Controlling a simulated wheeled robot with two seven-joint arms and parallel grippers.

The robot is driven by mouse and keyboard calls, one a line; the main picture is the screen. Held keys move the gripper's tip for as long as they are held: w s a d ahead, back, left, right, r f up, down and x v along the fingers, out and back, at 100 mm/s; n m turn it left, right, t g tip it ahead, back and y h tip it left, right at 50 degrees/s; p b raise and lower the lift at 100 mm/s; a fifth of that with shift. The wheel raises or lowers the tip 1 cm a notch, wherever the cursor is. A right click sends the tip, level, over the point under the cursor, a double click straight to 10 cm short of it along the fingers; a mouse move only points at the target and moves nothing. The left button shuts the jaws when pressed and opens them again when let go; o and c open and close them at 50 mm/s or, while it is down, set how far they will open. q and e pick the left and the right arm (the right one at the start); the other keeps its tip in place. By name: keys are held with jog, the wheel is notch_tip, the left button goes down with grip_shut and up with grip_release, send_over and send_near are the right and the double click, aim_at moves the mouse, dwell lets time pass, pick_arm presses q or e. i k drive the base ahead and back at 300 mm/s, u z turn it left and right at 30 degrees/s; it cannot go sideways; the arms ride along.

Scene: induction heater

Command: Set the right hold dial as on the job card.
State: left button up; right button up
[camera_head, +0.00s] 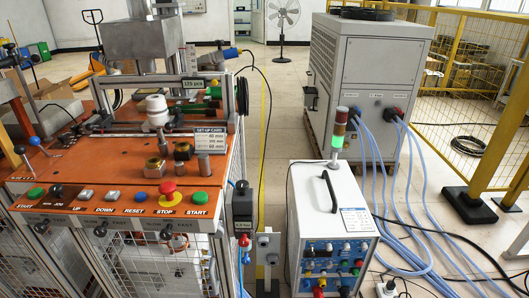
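The white induction heater box (308,215) stands on the floor right of centre, with a black handle on top. Its front panel (334,266) carries several small knobs and connectors in blue, red and dark colours. Which of them is the right hold dial, and where it points, is too small to tell. A white printed card (356,219) lies on the front right of the box top; its text is unreadable here. Neither of my grippers shows in the head view.
An orange-topped press bench (110,180) with push buttons and a set-up card (211,142) stands left. A lit signal tower (338,130) rises behind the box. A grey cabinet (365,80) stands behind, with blue hoses (420,205) running down right. Cables cross the floor.

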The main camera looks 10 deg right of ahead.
aim_at(329, 264)
jog(key=z, duration=0.85)
jog(key=k, duration=0.25)
jog(key=z, duration=0.1)
jog(key=i, duration=0.75)
jog(key=u, duration=0.45)
